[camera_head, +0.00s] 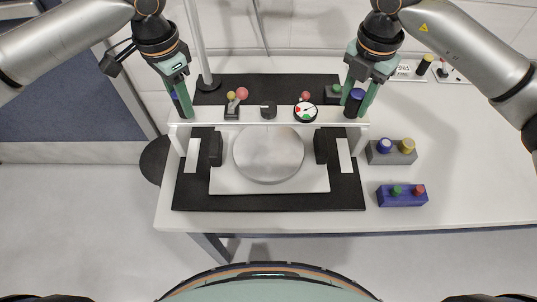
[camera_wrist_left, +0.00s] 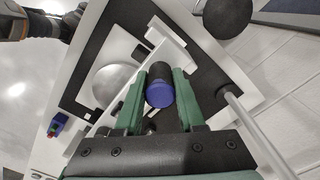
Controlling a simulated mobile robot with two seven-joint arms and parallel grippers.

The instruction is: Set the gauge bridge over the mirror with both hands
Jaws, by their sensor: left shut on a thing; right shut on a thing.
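The gauge bridge (camera_head: 251,119) is a white beam with legs at both ends, carrying a dial and black end handles with blue tops. The round grey mirror (camera_head: 268,160) lies on a white plate between dark blocks; the beam crosses the picture at its far edge. My left gripper (camera_head: 183,108) is shut on the left handle (camera_wrist_left: 159,94), also seen in the left wrist view. My right gripper (camera_head: 359,106) is shut on the right handle (camera_head: 355,97). The bridge looks level. I cannot tell whether its legs touch the base.
A black base mat (camera_head: 270,202) lies under the fixture on the white table (camera_head: 460,165). A grey block (camera_head: 391,152) with blue and yellow knobs and a blue block (camera_head: 402,196) with green and red knobs stand at right. A pole (camera_head: 197,45) rises behind the left side.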

